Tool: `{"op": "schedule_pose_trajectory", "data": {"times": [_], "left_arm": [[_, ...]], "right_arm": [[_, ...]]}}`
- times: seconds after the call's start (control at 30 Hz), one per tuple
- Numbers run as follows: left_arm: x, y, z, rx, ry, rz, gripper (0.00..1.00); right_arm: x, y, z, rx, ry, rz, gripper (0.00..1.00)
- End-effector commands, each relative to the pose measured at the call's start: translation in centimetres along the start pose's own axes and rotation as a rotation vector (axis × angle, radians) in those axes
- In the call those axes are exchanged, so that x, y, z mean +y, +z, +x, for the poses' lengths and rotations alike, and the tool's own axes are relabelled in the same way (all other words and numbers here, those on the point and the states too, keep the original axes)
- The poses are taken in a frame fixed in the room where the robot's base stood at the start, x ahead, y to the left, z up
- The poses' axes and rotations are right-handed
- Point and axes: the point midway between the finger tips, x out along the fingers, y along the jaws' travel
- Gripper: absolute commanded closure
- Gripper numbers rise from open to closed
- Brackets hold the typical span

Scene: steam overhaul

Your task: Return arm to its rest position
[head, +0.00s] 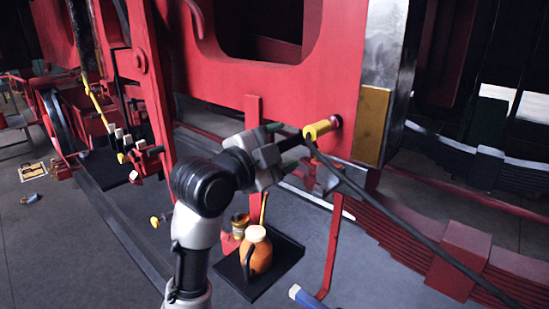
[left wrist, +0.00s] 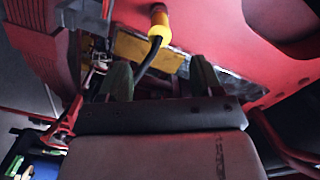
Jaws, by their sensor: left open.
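My left arm rises from the bottom of the head view, and its gripper (head: 287,146) is open beside the red frame. The dark green fingertips also show apart in the left wrist view (left wrist: 160,80). A yellow fitting (head: 320,129) sticks out of the red frame just beyond the fingertips, with a dark hose or rod (head: 420,238) running from it to the lower right. In the left wrist view the yellow fitting (left wrist: 159,25) stands above the gap between the fingers, with a black hose (left wrist: 146,60) below it. I see nothing held. My right gripper is not in view.
The red frame (head: 285,85) fills the upper middle, with a bright metal block (head: 385,50) at its right. A dark tray (head: 284,262) below holds an orange jug (head: 256,250). A thin red post (head: 331,245) stands near the tray. Grey floor (head: 50,250) is open at left.

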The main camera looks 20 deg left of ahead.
Motion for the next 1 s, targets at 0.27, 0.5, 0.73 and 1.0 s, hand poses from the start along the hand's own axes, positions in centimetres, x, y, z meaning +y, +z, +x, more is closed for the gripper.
{"op": "schedule_pose_trajectory", "data": {"times": [0.27,0.5,0.73,1.0], "left_arm": [[0.1,0.0,-1.6,0.000,0.001,-0.002,0.35],[6.5,3.4,-2.0,-0.118,0.121,-0.148,0.35],[20.5,9.5,-7.1,-0.444,0.336,-0.483,0.35],[32.4,12.7,-17.1,-0.851,0.470,-0.786,0.35]], "right_arm": [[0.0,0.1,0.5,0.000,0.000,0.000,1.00],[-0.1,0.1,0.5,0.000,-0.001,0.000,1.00],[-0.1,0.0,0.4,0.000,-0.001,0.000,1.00],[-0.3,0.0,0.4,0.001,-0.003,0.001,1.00]]}}
